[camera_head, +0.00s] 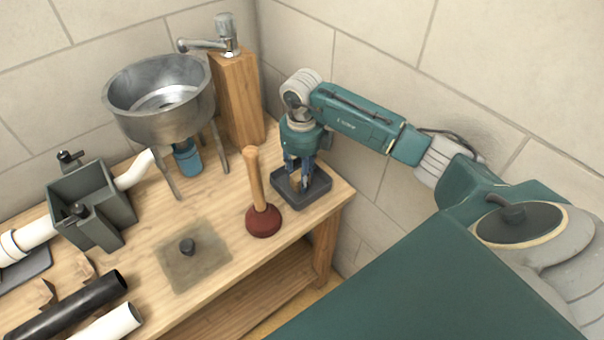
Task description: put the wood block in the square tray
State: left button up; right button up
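The dark square tray (287,196) sits at the right end of the wooden bench, near the wall corner. My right gripper (303,184) points straight down over the tray, its fingertips at or just above the tray floor. A small tan patch shows between the fingers; it may be the wood block, but it is too small and covered to be sure. I cannot tell whether the fingers are closed on it. No other loose wood block is clear in view. My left gripper is not in view.
A plunger (262,219) stands upright just left of the tray. A metal basin (160,120) on legs and a wooden post (238,100) with a tap stand behind.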

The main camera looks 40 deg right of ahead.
jog(key=shift+o, duration=0.6)
jog(key=shift+d, duration=0.1)
pick_arm(q)
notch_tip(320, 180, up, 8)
jog(key=p, duration=0.8)
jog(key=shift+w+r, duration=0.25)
pick_arm(e)
notch_tip(320, 180, up, 12)
jog(key=shift+r, duration=0.25)
